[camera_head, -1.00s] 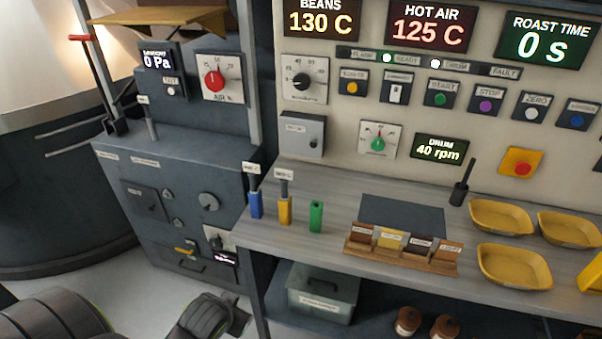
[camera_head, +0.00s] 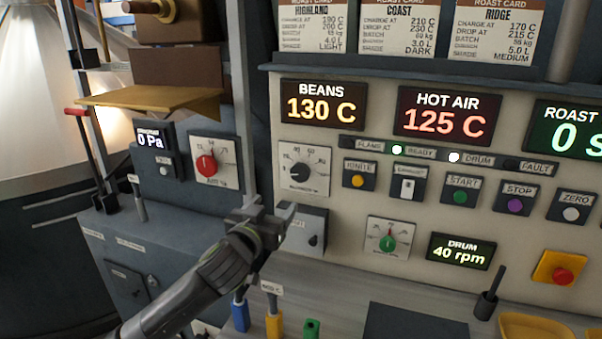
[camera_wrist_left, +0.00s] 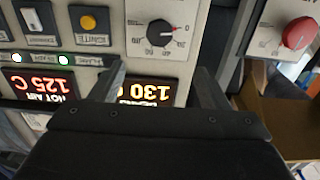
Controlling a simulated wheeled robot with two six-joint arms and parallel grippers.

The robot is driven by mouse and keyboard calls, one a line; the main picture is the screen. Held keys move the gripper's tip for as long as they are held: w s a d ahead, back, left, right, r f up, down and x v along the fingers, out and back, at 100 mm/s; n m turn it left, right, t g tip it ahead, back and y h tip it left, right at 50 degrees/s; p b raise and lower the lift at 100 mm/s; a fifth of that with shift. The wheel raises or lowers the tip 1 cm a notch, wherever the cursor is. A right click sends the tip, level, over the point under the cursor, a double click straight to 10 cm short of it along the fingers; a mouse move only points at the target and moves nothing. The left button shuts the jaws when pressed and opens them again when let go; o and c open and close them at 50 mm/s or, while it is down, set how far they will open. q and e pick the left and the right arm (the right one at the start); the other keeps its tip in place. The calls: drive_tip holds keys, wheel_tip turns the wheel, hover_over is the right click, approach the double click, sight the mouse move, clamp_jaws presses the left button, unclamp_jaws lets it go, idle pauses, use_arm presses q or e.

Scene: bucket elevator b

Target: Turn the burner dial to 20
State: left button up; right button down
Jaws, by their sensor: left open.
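The burner dial (camera_head: 300,172) is a black round knob on a white plate with a printed scale, on the cream panel below the BEANS display. Its pointer faces left, toward the low end of the scale. In the left wrist view the dial (camera_wrist_left: 160,33) appears upside down, beyond the fingertips and near the top edge. My left gripper (camera_head: 268,211) is open and empty, below and left of the dial, in front of the panel's left edge; it does not touch the dial. Its two fingers (camera_wrist_left: 160,85) also show in the wrist view. My right gripper is out of view.
A red-knob AIR dial (camera_head: 206,165) is on the dark cabinet at left. A grey switch box (camera_head: 308,232) is just right of my gripper. The yellow ignite button (camera_head: 358,180) is right of the burner dial. A cardboard-coloured tray (camera_head: 150,97) juts out at upper left.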

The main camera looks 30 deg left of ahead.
use_arm(q)
drive_tip(key=d+p+x, duration=0.1)
drive_tip(key=x, duration=0.2)
drive_tip(key=p, duration=0.1)
approach(299, 174)
drive_tip(key=x, duration=0.2)
drive_tip(key=p+x, duration=0.2)
drive_tip(key=x, duration=0.4)
drive_tip(key=shift+w, duration=0.25)
drive_tip(key=shift+w+a, duration=0.15)
drive_tip(key=shift+w, duration=0.35)
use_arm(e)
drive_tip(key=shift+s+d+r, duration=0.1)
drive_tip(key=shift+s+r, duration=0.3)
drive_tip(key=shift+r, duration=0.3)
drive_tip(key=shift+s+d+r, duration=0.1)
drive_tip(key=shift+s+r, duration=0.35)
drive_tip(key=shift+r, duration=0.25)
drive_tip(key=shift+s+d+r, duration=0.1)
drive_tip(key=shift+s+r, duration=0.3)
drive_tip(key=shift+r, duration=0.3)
use_arm(q)
drive_tip(key=c, duration=0.9)
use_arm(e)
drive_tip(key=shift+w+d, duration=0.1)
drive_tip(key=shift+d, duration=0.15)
